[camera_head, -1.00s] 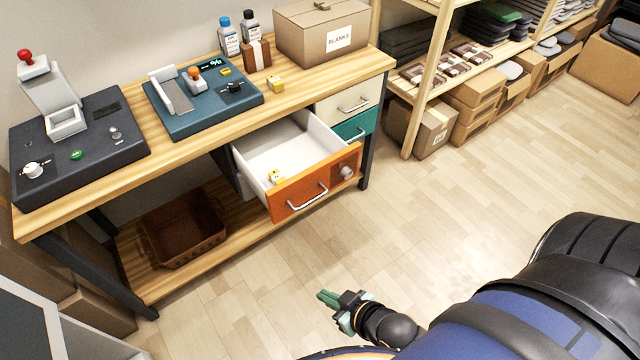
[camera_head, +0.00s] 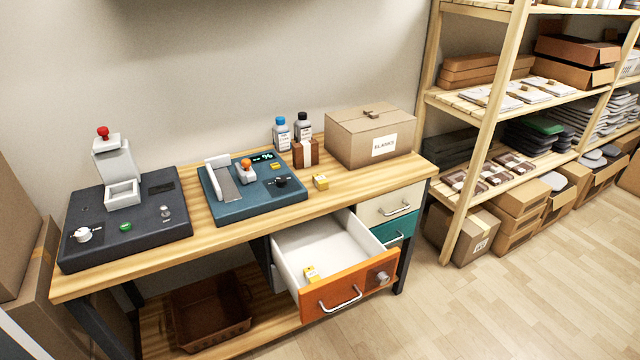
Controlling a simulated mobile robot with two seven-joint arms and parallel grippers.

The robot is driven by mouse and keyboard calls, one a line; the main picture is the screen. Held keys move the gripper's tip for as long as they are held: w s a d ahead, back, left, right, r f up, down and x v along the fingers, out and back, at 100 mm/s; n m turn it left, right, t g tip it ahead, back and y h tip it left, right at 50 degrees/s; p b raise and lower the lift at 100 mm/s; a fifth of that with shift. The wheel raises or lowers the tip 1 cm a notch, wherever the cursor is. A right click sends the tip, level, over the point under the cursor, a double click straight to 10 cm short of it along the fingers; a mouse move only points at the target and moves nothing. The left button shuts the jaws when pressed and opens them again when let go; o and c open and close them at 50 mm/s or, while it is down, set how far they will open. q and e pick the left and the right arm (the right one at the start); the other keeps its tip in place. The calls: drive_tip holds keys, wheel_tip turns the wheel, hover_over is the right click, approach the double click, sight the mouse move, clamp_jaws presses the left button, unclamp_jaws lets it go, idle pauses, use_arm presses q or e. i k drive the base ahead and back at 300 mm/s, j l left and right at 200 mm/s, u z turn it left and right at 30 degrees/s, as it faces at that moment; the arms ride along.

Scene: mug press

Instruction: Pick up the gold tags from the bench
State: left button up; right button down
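One small gold tag (camera_head: 321,182) lies on the wooden bench (camera_head: 240,220), right of the teal press and in front of the cardboard box. Another small gold tag (camera_head: 311,273) lies inside the open orange-fronted drawer (camera_head: 346,292), near its front left. A small yellow patch also shows on the teal press, too small to tell whether it is a loose tag. Neither of my grippers is in view.
A dark press (camera_head: 125,218) and a teal press (camera_head: 252,192) stand on the bench. Two bottles, a small brown box (camera_head: 305,152) and a cardboard BLANKS box (camera_head: 369,136) stand behind. The drawer juts out from the bench. A brown bin (camera_head: 210,315) sits below.

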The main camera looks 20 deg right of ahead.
sight(320, 181)
drive_tip(key=i+l+u, duration=0.15)
drive_tip(key=l, duration=0.55)
drive_tip(key=l+u, duration=0.3)
drive_tip(key=l, duration=0.25)
drive_tip(key=i+l+u, duration=0.1)
drive_tip(key=l+u, duration=0.15)
drive_tip(key=l, duration=0.3)
drive_tip(key=l+u, duration=0.3)
drive_tip(key=l, duration=0.2)
drive_tip(key=k+l+u, duration=0.25)
drive_tip(key=l, duration=0.25)
drive_tip(key=l+u, duration=0.3)
drive_tip(key=l, duration=0.25)
